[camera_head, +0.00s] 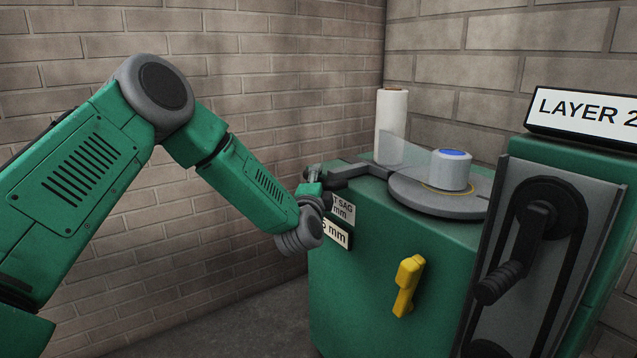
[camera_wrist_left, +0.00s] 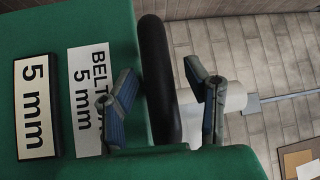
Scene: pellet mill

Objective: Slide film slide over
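The film slide appears to be the dark grey arm (camera_head: 350,172) on the machine's top left edge, with a clear film sheet (camera_head: 403,150) beside it. A thick black bar, probably its handle (camera_wrist_left: 157,60), shows in the left wrist view. My left gripper (camera_head: 315,190) is at the machine's left edge, partly hidden by its own wrist. In the left wrist view its two fingers (camera_wrist_left: 160,88) are apart, one on each side of the black bar, with gaps visible. I cannot tell if either finger touches it. My right gripper is in neither view.
The green machine (camera_head: 385,275) carries a round grey turntable (camera_head: 440,205) with a blue-topped white cylinder (camera_head: 451,172). A white roll (camera_head: 391,118) stands behind. A yellow handle (camera_head: 408,285) and a black crank (camera_head: 505,275) project from the front. A brick wall (camera_head: 270,90) is behind.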

